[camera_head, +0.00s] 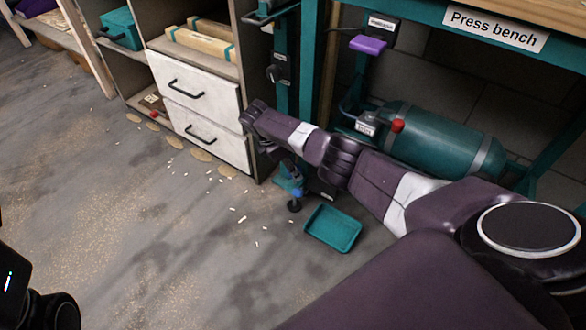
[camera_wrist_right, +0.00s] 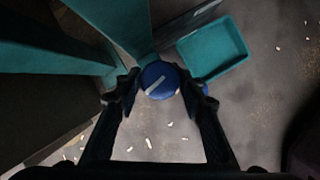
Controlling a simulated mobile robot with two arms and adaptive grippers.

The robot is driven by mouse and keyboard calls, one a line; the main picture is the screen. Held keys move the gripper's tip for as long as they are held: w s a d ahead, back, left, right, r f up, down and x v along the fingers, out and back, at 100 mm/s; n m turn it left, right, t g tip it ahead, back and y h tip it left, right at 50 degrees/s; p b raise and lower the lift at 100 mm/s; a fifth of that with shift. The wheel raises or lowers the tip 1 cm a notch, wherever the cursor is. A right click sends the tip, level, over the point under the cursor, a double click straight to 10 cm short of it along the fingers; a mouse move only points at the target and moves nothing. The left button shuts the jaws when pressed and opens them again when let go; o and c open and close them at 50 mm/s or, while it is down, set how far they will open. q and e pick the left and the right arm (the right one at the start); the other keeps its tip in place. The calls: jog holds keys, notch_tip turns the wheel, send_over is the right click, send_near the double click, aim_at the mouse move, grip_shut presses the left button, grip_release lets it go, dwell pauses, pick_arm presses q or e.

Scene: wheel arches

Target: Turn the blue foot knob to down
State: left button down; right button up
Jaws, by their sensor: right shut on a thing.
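The blue foot knob (camera_wrist_right: 158,80) is round, with a pale line across its face running from lower left to upper right. It sits at the foot of a teal post in the right wrist view. My right gripper (camera_wrist_right: 161,85) is shut on the knob, one finger on each side. In the head view my right arm reaches down beside the bench, and a small blue part (camera_head: 298,193) shows low by the teal post. The gripper's hold is hard to make out there. A dark part of my left arm shows at the lower left; its fingers do not show.
A teal tray (camera_head: 333,228) lies on the floor close to the knob; it also shows in the wrist view (camera_wrist_right: 214,47). A teal tank (camera_head: 440,142) lies under the press bench (camera_head: 495,28). White drawers (camera_head: 205,135) stand to the left. Pale bits are scattered on open floor.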

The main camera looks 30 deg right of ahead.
jog(key=shift+s, duration=0.1)
dwell(0.5)
jog(key=o, duration=1.1)
jog(key=shift+o, duration=0.2)
jog(key=shift+a+r, duration=0.1)
jog(key=shift+r, duration=0.2)
jog(key=v, duration=1.1)
jog(key=shift+r, duration=0.15)
jog(key=shift+w, duration=0.25)
